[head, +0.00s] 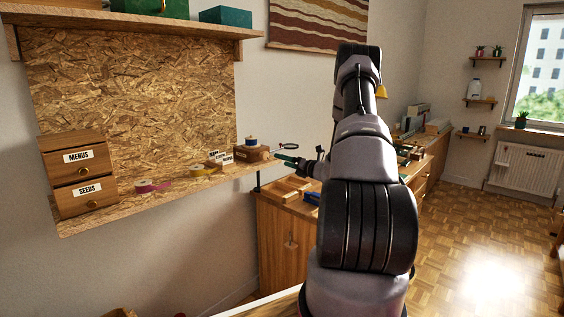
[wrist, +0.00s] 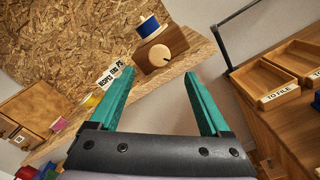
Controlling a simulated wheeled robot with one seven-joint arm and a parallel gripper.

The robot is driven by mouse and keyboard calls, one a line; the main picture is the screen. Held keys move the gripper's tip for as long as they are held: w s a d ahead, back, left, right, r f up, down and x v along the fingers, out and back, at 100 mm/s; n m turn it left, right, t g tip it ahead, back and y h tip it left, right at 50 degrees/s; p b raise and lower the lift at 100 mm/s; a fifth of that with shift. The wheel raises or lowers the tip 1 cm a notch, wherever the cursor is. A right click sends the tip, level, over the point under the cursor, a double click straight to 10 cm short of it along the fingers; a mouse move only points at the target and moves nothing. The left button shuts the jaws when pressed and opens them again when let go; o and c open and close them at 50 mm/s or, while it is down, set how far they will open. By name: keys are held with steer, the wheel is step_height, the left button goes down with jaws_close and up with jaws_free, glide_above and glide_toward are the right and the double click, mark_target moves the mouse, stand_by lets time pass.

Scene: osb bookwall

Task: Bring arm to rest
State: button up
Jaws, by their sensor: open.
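My arm (head: 358,190) rises in the middle of the head view, bent at the top, and its end reaches left toward the shelf board. My gripper (head: 290,160) has green fingers and shows small beside the right end of that board. In the wrist view my gripper (wrist: 160,88) is open, with its two green fingers wide apart and nothing between them. A wooden box with a round knob (wrist: 160,50) and a blue spool on top lies just beyond the fingertips. I cannot tell the exact gap to it.
A shelf board (head: 150,200) on the OSB wall holds a two-drawer box (head: 78,172), a pink tape roll (head: 152,186) and a yellow tape roll (head: 203,170). A wooden cabinet (head: 285,240) with trays (wrist: 280,75) stands right of it. Open floor (head: 480,230) lies at the right.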

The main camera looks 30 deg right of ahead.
stand_by(0.3)
steer(key=s+a+r+n+g+y, duration=0.3)
steer(key=s+a+r+n+g, duration=0.25)
steer(key=a+r+n, duration=0.5)
steer(key=s+a+r+n+g+y, duration=0.2)
steer(key=s+a+r+n+g, duration=0.45)
steer(key=a, duration=0.65)
steer(key=s+r+n+t+h, duration=0.1)
steer(key=s+r+n+h, duration=0.3)
steer(key=s+n, duration=0.5)
steer(key=s+r+n+t+h, duration=0.1)
steer(key=s+r+n+h, duration=0.4)
steer(key=s, duration=1.3)
steer(key=n, duration=0.4)
steer(key=shift+s+a+r+n, duration=0.2)
steer(key=shift+s+n, duration=0.2)
